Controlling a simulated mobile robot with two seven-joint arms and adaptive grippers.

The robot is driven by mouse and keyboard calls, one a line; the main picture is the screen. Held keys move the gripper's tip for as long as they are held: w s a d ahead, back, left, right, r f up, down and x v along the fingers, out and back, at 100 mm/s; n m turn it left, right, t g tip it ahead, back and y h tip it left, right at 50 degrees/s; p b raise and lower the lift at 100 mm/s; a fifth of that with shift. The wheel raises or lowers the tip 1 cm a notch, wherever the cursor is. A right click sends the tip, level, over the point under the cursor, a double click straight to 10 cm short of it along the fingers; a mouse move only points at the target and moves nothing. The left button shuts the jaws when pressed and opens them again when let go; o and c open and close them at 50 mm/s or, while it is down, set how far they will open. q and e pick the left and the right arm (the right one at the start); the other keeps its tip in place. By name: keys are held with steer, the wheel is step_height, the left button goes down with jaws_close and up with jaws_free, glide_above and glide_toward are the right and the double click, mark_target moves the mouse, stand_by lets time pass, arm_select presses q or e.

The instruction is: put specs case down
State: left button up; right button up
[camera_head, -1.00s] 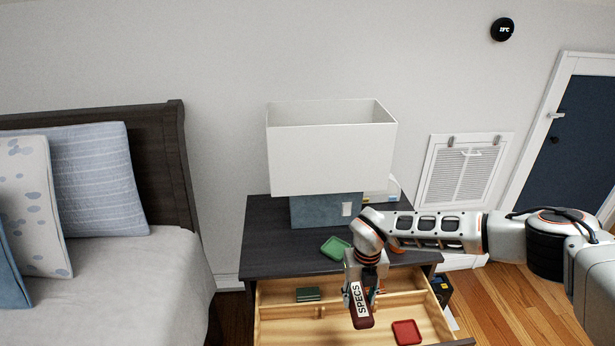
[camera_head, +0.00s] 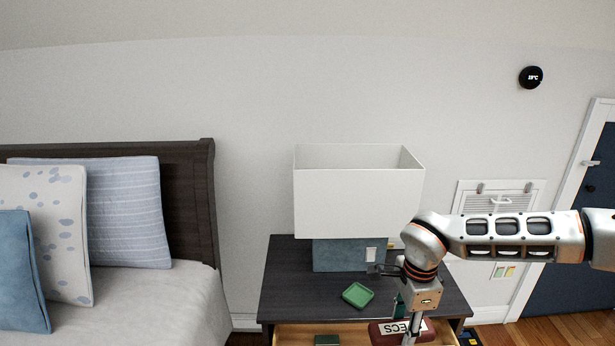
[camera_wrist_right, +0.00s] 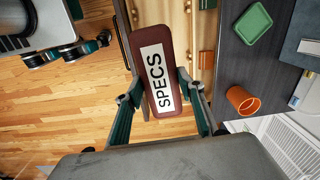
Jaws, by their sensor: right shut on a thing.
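The specs case (camera_wrist_right: 145,45) is dark red-brown with a white SPECS label. My right gripper (camera_wrist_right: 160,88) is shut on it, with a finger along each side. In the head view, the case (camera_head: 381,331) is at the bottom edge, partly hidden by my right gripper (camera_head: 408,336). It is in front of the dark nightstand top (camera_head: 300,290), over or near the open wooden drawer (camera_head: 292,335); its height is unclear. Part of what looks like my left gripper (camera_wrist_right: 92,46) shows at the wrist view's left; its jaws cannot be made out.
A green tray (camera_head: 357,294) and a lamp with a white shade (camera_head: 355,200) stand on the nightstand. An orange cup (camera_wrist_right: 242,100) also shows in the wrist view. A dark green item (camera_head: 327,341) is in the drawer. The bed (camera_head: 165,305) is at left.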

steer(key=s+d+r+n, duration=0.3)
steer(key=s+r+n, duration=0.5)
steer(key=n, duration=0.9)
steer(key=shift+r, duration=0.65)
steer(key=shift+w+a, duration=0.1)
steer(key=shift+w, duration=0.05)
